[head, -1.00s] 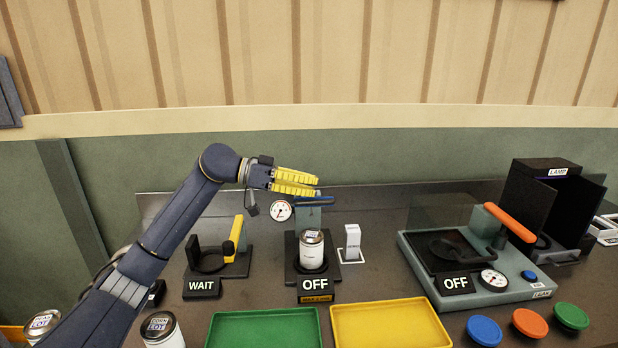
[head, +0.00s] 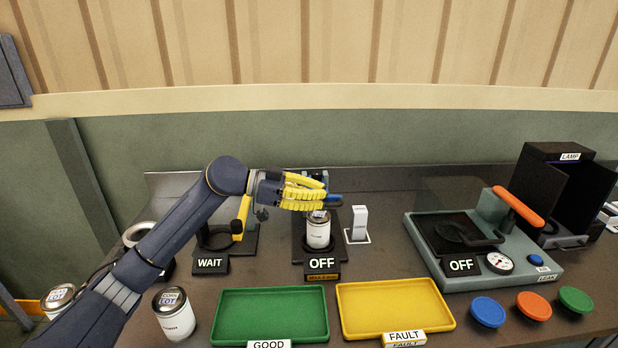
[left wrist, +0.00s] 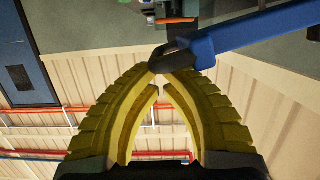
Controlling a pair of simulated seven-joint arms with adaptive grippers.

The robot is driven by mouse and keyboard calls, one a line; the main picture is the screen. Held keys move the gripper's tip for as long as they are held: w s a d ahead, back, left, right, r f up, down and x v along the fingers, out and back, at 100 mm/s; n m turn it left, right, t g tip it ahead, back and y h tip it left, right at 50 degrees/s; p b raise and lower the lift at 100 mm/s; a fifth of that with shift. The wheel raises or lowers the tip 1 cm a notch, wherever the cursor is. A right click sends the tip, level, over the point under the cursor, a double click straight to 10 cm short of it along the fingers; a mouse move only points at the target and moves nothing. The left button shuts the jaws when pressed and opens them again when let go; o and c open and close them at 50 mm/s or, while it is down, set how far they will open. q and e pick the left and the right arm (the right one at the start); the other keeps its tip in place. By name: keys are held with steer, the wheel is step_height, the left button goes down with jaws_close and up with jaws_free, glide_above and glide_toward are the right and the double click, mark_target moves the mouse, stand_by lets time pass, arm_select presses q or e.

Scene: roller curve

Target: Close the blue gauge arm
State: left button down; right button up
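The blue gauge arm (head: 333,200) shows as a short blue bar just past my left fingertips, above a white can (head: 318,233) on the middle station with the OFF sign. In the left wrist view the blue bar (left wrist: 255,30) runs in from the upper right, and its dark end lies across the fingertips. My left gripper (head: 322,190) has its yellow fingers drawn together, with the pad tips almost meeting. The bar appears to touch the outside of the tips rather than sit between the pads. The gauge dial is hidden behind the gripper. My right gripper is out of view.
A white switch block (head: 358,224) stands close to the right of the can. The WAIT station (head: 212,263) is to the left. Green (head: 219,318) and yellow (head: 348,325) trays lie in front. The grey leak station (head: 420,250) with an orange handle is at right.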

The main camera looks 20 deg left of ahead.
arm_select(q)
steer(key=f, duration=0.2)
steer(key=s+f+m, duration=0.1)
steer(key=shift+d+f, duration=0.1)
steer(key=shift+d, duration=0.2)
